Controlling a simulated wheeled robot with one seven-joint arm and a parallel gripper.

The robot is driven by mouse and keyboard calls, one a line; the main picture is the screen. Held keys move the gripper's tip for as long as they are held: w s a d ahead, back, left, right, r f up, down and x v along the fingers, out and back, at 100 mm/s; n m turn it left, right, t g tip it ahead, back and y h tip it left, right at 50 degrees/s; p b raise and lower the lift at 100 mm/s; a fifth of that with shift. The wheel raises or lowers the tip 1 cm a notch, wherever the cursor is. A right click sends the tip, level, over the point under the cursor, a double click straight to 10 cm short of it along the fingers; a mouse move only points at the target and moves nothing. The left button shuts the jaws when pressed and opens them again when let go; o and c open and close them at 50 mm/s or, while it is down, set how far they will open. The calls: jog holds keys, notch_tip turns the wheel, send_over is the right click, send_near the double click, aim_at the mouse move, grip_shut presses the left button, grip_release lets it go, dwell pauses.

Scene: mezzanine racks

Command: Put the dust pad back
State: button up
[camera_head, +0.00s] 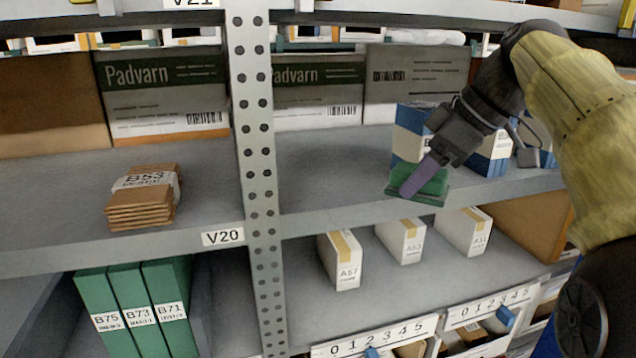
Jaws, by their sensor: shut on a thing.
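The dust pad appears to be the green block (432,186) near the front edge of the upper shelf, right of the post. It looks like a darker green part over a lighter green base. My gripper (418,178) comes down from the upper right with a purple-grey finger across the pad. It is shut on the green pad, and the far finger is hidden. The pad is at or just above the shelf (320,180); I cannot tell whether it touches.
Blue-and-white boxes (408,140) stand close behind the gripper, with more to its right. A perforated post (255,120) is left, and brown packets (142,205) lie beyond it. White boxes (340,262) stand on the lower shelf. Bare shelf lies between post and pad.

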jog(key=w+a+p, duration=0.2)
jog(key=a, duration=0.3)
jog(key=w+a+p, duration=0.3)
jog(key=a, duration=0.2)
jog(key=w+a+p, duration=0.2)
jog(key=a, duration=0.3)
jog(key=shift+w+r, duration=0.2)
jog(key=shift+w, duration=0.15)
jog(key=shift+w+a+f, duration=0.2)
jog(key=shift+w+a, duration=0.05)
jog(key=shift+f+p, duration=0.8)
jog(key=shift+f, duration=0.95)
jog(key=o, duration=1)
jog(key=shift+d, duration=0.1)
jog(key=b+v, duration=0.2)
jog(key=v, duration=1)
